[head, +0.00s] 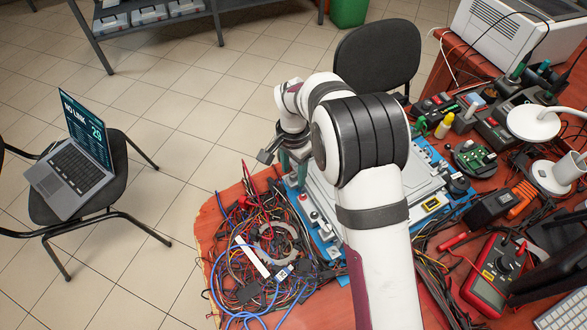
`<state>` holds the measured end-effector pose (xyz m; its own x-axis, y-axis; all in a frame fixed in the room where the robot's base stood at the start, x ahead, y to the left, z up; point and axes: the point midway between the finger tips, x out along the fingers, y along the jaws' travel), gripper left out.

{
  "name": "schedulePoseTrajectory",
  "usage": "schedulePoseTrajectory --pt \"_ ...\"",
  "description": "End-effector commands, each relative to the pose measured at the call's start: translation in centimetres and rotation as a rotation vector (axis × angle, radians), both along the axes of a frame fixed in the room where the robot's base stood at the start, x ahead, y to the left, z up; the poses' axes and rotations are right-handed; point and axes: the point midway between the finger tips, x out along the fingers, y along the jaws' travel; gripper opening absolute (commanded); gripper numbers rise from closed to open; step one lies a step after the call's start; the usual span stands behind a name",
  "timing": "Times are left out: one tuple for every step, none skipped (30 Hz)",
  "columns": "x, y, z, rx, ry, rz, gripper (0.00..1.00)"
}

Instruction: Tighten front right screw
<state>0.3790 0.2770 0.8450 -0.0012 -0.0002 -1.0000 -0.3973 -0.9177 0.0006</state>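A blue base with a large grey plate (318,205) on it lies on the red-brown table, mostly behind my arm. My gripper (287,158) points down over its far-left corner. A dark green, upright part shows at the gripper's lower end. I cannot tell whether it is a held tool or part of the unit, and the fingers are too small to read as open or shut. No single screw can be made out, and my arm covers the middle of the plate. A red-topped knob (303,197) stands on the plate's left edge.
A tangle of cables (265,250) covers the table left of the unit. A red multimeter (492,275), a green circuit board (474,157), a yellow bottle (444,125) and a white lamp (534,122) crowd the right. A laptop (75,160) sits on a chair at the left.

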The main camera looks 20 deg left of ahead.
Motion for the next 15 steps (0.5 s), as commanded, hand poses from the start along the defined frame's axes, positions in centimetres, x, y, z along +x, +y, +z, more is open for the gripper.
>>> schedulePoseTrajectory --pt "0.0 0.0 0.0 0.0 0.0 0.0 0.55" --pt "0.0 0.0 0.0 0.0 0.0 0.0 0.55" --pt "0.0 0.0 0.0 0.0 0.0 0.0 0.55" --pt "0.0 0.0 0.0 0.0 -0.001 0.0 0.55" --pt "0.0 0.0 0.0 0.0 -0.001 0.0 0.55" --pt "0.0 0.0 0.1 0.001 -0.001 0.001 0.55" --pt "0.0 0.0 0.2 0.001 -0.001 0.001 0.55" --pt "0.1 0.0 0.4 0.001 -0.003 0.001 0.55" --pt "0.1 0.0 0.8 0.001 -0.003 0.001 0.55" --pt "0.1 0.0 1.3 0.001 -0.003 0.001 0.55" --pt "0.1 0.0 1.9 0.002 -0.004 0.001 0.55" --pt "0.1 0.1 2.9 0.003 -0.005 0.001 0.55" --pt "0.1 0.1 3.8 0.004 -0.006 0.0 0.55" --pt "0.2 0.1 4.8 0.004 -0.006 0.0 0.55" --pt "0.1 0.1 6.1 0.004 -0.006 0.0 0.55"
